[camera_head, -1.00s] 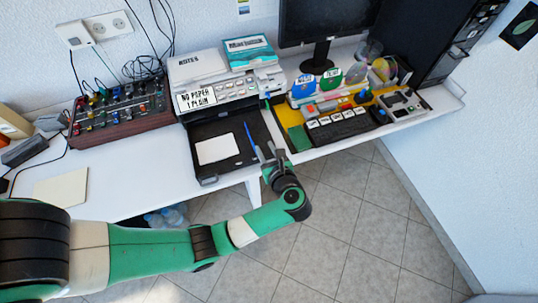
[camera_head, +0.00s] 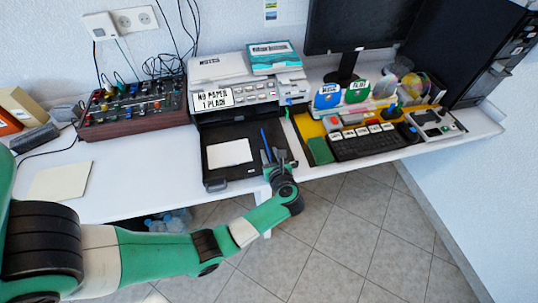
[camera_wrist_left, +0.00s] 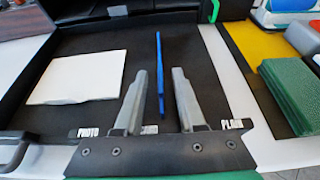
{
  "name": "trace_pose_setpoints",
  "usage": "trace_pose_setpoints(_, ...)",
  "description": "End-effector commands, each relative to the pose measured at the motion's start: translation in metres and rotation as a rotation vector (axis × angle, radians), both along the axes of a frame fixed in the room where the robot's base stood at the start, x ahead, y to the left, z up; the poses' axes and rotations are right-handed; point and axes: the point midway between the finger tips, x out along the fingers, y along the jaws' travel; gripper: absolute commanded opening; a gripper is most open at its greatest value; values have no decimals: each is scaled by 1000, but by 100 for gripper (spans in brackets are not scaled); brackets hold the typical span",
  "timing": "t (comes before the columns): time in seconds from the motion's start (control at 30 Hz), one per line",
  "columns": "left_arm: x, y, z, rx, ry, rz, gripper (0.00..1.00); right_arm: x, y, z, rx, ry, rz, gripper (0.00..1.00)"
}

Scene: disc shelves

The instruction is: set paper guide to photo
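The paper guide is a thin blue bar (camera_head: 264,140) standing along the black paper tray (camera_head: 215,178) of the printer. It also shows in the left wrist view (camera_wrist_left: 160,62). White labels line the tray's front edge: PHOTO (camera_wrist_left: 88,132) at left, PLAIN (camera_wrist_left: 232,124) at right, and a partly hidden one between. My left gripper (camera_head: 274,157) is over the tray's front right. In the left wrist view its open fingers (camera_wrist_left: 160,85) appear on either side of the guide's near end, between the middle label and PLAIN. I cannot tell whether they touch it. My right gripper is out of view.
A white sheet (camera_head: 229,152) lies in the tray left of the guide. Right of the tray are a green block (camera_head: 320,151) and a black keyboard (camera_head: 363,142). The printer (camera_head: 240,97) stands behind, with a mixer (camera_head: 130,108) to its left.

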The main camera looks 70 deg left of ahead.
Motion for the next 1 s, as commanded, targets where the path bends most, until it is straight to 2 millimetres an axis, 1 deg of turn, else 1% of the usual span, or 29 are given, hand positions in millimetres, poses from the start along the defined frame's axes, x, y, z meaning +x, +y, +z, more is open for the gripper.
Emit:
trace_pose_setpoints(0.03, 1, 6, -5, -1, 1, 2, 39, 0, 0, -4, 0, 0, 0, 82)
trace_pose_setpoints(0.1, 2, 10, -5, -1, 0, 1, 39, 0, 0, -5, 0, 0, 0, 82)
trace_pose_setpoints(0.37, 2, 12, -5, -1, 0, -1, 39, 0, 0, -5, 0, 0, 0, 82)
trace_pose_setpoints(0.4, 2, 12, -5, 0, -1, -1, 35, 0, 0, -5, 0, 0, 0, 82)
trace_pose_setpoints(0.47, 2, 12, -5, 0, 0, -1, 24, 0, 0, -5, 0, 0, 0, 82)
trace_pose_setpoints(0.5, 2, 12, -5, 0, 0, -1, 17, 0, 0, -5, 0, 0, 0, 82)
trace_pose_setpoints(0.6, 2, 12, -5, 0, 0, -1, 0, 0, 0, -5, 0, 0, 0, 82)
trace_pose_setpoints(1.0, 2, 12, -5, 0, 0, 0, 0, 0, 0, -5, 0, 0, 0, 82)
